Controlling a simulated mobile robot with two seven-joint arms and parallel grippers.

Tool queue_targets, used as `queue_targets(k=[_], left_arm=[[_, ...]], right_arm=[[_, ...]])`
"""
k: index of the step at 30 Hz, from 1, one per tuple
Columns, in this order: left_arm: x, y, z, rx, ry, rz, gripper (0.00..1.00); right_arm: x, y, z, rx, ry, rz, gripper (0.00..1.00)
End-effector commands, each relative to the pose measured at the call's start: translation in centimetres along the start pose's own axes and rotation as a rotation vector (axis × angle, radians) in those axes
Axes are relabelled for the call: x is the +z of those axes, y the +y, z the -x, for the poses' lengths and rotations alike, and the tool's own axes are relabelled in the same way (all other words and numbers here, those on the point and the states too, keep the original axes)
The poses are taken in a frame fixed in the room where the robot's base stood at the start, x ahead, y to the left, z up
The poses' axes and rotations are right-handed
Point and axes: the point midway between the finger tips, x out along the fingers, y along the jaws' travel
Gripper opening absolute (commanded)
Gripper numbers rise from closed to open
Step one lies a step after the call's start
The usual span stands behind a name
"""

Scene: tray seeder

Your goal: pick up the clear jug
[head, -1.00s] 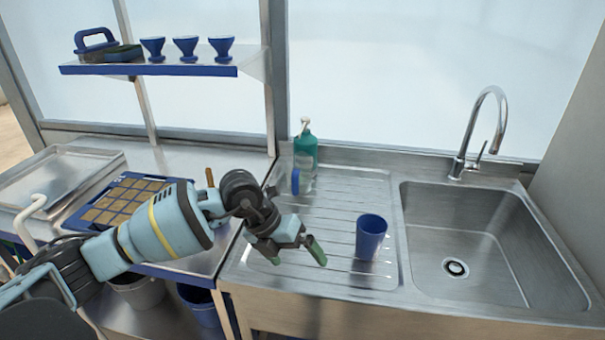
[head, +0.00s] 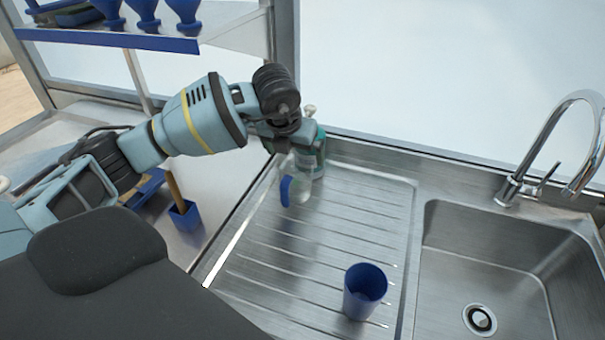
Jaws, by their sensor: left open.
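The clear jug (head: 286,191) stands at the back left of the ribbed steel drainboard. Its blue handle faces the front, and its see-through body is hard to make out. My left gripper (head: 291,147) is just above and behind the handle, over the jug's upper part. It is open, its fingertips are mostly hidden, and I cannot tell whether they touch the jug. My right gripper is not in view.
A teal bottle (head: 319,152) with a pale pump stands right behind the jug, close to my gripper. A blue cup (head: 365,291) stands on the drainboard's front right. The sink (head: 510,250) and tap (head: 560,140) are at right. The middle of the drainboard (head: 330,225) is clear.

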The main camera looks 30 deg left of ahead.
Motion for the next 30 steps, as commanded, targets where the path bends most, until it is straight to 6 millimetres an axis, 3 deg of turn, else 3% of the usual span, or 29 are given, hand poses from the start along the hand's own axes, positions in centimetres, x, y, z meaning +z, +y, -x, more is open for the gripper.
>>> queue_targets(k=[8, 17, 25, 30], left_arm=[[-0.1, 0.0, -1.8, -0.001, 0.003, 0.000, 1.00], [-0.2, 0.1, -3.2, -0.001, 0.002, -0.001, 1.00], [-0.6, 0.5, -6.8, -0.001, 0.003, 0.000, 1.00], [-0.6, 0.5, -7.8, -0.001, 0.001, 0.000, 1.00]], right_arm=[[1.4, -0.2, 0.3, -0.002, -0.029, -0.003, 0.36], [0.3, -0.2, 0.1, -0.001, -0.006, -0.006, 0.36], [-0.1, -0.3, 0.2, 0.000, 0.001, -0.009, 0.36], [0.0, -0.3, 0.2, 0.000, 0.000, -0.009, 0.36]])
